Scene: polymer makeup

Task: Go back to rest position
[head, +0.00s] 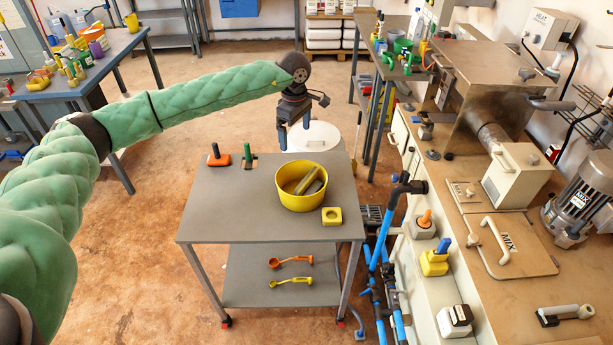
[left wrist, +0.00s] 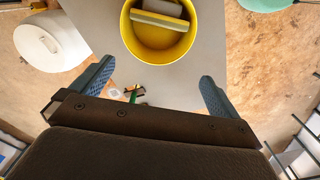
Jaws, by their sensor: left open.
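My left arm reaches in from the left in the head view. My left gripper (head: 293,138) hangs fingers-down just past the far edge of the grey cart (head: 220,220). In the left wrist view its two blue fingers (left wrist: 155,85) are wide apart with nothing between them. A yellow bowl (head: 290,199) stands on the cart, apart from the gripper, and holds grey and yellowish block-like pieces; the bowl also shows in the left wrist view (left wrist: 160,55). My right gripper is not in view.
An orange-based tool (head: 218,157), a green-based tool (head: 248,158) and a yellow block (head: 332,216) lie on the cart. A white drum (head: 312,137) stands behind. A machine bench (head: 490,240) lines the right. Floor is clear left of the cart.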

